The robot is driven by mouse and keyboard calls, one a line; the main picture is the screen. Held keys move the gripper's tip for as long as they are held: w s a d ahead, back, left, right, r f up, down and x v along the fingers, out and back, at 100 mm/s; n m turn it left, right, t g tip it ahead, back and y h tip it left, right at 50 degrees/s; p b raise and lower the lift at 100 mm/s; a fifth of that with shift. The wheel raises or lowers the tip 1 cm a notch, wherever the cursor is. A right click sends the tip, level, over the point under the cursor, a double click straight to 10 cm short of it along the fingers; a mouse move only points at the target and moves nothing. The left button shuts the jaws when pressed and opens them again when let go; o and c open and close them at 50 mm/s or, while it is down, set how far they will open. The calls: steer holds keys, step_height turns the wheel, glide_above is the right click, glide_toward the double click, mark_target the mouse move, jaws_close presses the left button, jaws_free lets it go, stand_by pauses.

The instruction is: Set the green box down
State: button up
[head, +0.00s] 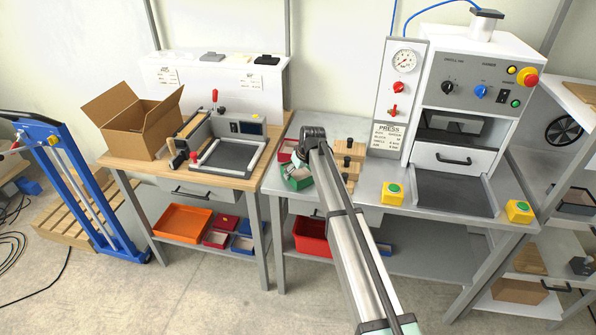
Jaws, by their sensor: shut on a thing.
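The green box (298,183) is a small open-topped tray near the left front of the grey metal table (370,190). My gripper (300,163) is shut on it, with the fingers largely hidden behind my arm's wrist. The box looks close to the table surface, but I cannot tell whether it touches it. My arm comes in from the lower right and covers part of the box's surroundings.
A red box (287,149) sits just behind the green box. Wooden blocks with dark knobs (349,150) stand to the right. The press (465,105) and yellow button boxes (393,193) are farther right. A wooden bench (150,170) with a cardboard box (135,120) adjoins on the left.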

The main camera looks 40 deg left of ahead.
steer(key=shift+f, duration=0.3)
steer(key=o, duration=0.9)
steer(key=shift+r, duration=0.15)
steer(key=b+v, duration=0.3)
steer(key=v, duration=0.9)
steer(key=shift+r, duration=0.1)
